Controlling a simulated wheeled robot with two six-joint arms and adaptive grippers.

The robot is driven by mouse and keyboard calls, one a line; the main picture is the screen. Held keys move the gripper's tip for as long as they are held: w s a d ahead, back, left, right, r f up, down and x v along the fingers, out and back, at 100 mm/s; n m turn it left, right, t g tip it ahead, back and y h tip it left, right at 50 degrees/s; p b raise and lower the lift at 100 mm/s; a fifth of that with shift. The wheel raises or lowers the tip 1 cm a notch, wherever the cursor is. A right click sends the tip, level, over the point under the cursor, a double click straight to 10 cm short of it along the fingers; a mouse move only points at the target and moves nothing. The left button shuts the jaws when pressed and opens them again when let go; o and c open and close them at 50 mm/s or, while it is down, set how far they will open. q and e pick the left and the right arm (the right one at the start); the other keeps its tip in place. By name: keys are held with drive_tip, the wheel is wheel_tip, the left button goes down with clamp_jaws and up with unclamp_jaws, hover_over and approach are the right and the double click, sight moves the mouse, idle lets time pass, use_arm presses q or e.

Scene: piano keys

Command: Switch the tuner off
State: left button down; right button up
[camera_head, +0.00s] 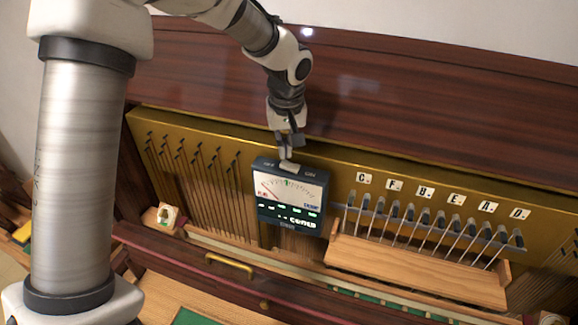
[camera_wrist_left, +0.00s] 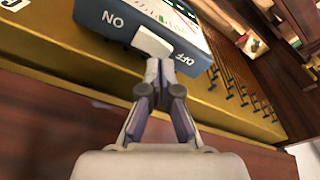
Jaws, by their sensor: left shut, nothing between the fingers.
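The tuner (camera_head: 290,200) is a dark blue box with a lit dial and display, standing upright against the brass panel. On its top is a pale switch (camera_head: 289,168) between the OFF mark on the left and the ON mark on the right. The switch also shows in the left wrist view (camera_wrist_left: 153,42), with ON at left and OFF at right. I cannot tell which way it is set. My left gripper (camera_head: 286,153) is shut and empty, pointing down at the switch. Its fingertips (camera_wrist_left: 158,72) are right by the switch's edge; contact is unclear. My right gripper is not in view.
A row of letter tiles (camera_head: 427,193) is on the brass panel (camera_head: 205,133), above several dark-tipped rods and a wooden ledge (camera_head: 415,270) to the tuner's right. A small pale block (camera_head: 167,215) and a brass handle (camera_head: 229,265) are at left and in front.

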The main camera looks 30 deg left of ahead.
sight(285, 163)
use_arm(q)
drive_tip(key=shift+s+f, duration=0.1)
drive_tip(key=shift+s, duration=0.05)
drive_tip(key=shift+f, duration=0.25)
drive_tip(key=shift+f+b, duration=0.8)
idle(0.5)
drive_tip(key=shift+r, duration=0.1)
wheel_tip(285, 163, up, 7)
drive_tip(key=p, duration=0.6)
idle(0.4)
